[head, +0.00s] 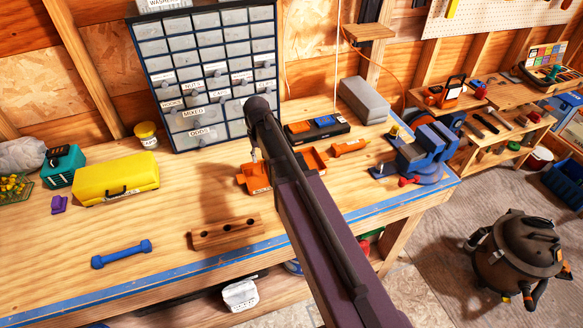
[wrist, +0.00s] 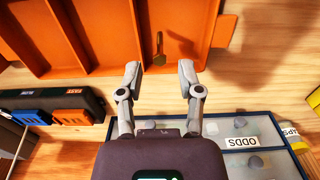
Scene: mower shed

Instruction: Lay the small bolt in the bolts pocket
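The orange divided tray (head: 252,183) lies on the workbench, partly hidden by my arm in the head view. In the wrist view the tray (wrist: 168,10) fills the top, with dividers between its pockets. The small brass-coloured bolt (wrist: 159,48) shows over the right-hand pocket there, head toward my gripper. I cannot tell whether it rests on the pocket floor. My gripper (wrist: 160,74) is open, its fingers on either side of the bolt's line with clear gaps, not touching it. In the head view my gripper (head: 254,152) is above the tray, mostly hidden by my arm. Pocket labels are unreadable.
A drawer cabinet (head: 208,75) stands behind the tray. A wooden block with holes (head: 226,233) lies in front.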

